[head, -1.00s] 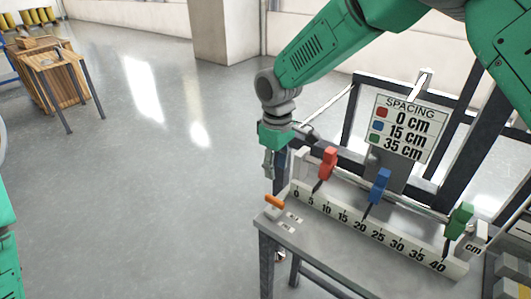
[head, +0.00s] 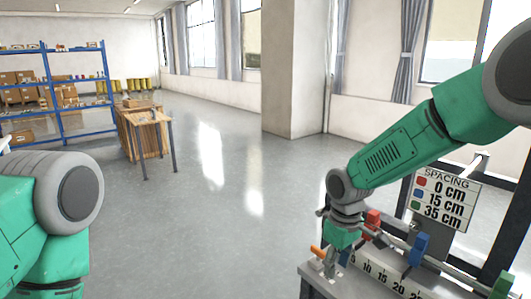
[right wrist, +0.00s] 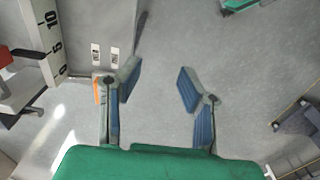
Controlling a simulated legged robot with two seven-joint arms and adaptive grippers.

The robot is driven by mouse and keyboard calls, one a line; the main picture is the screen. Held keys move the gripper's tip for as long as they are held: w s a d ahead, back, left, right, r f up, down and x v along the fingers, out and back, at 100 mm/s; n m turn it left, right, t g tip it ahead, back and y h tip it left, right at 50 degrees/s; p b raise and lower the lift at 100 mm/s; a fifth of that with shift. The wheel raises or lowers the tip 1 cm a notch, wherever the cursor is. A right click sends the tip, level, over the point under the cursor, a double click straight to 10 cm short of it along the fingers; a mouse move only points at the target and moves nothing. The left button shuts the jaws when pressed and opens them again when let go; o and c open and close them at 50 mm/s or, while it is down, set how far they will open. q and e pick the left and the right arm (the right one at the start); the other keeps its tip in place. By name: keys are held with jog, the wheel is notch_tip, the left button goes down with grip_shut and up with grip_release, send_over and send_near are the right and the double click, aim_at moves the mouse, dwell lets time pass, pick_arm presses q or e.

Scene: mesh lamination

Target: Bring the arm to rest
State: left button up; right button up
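My right gripper (head: 330,266) hangs pointing down at the left end of the bench in the head view. In the right wrist view its two blue-padded fingers (right wrist: 158,84) stand wide apart with only grey floor between them. The red clip (head: 372,222), blue clip (head: 418,249) and green clip (head: 502,285) sit along the rail behind the numbered white scale (head: 385,279), clear of the gripper. A small orange piece (head: 316,251) lies beside the gripper; the right wrist view shows it partly behind one finger (right wrist: 97,90). My left arm shows at the left edge; its gripper is out of frame.
The spacing sign (head: 447,200) reads red 0, blue 15, green 35 cm and stands behind the rail on a dark frame. A wooden table (head: 147,118) and blue shelves (head: 70,95) stand far off. Open floor (head: 200,225) lies left of the bench (head: 312,272).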

jog(key=s+d+f+m+y+b, duration=0.1)
jog(key=s+f+b, duration=0.1)
jog(key=s+f, duration=0.7)
jog(key=s+d+f+m+b, duration=0.2)
jog(key=s+f, duration=0.3)
jog(key=f, duration=0.7)
pick_arm(q)
notch_tip(320, 180, down, 9)
jog(key=b, duration=0.4)
jog(key=shift+w+b, duration=0.25)
jog(key=shift+b, duration=0.05)
pick_arm(e)
jog(key=s+d+f+m, duration=0.2)
jog(key=s+d+f, duration=0.2)
jog(key=s, duration=0.6)
jog(key=s+d+f+m+h, duration=0.1)
jog(key=s+d+f, duration=0.3)
jog(key=s, duration=0.6)
jog(key=shift+s+d+f+m+t, duration=0.15)
jog(key=shift+s+d+m+t, duration=0.15)
jog(key=shift+s+d+m, duration=0.15)
jog(key=shift+w+a, duration=0.1)
jog(key=shift+w, duration=0.05)
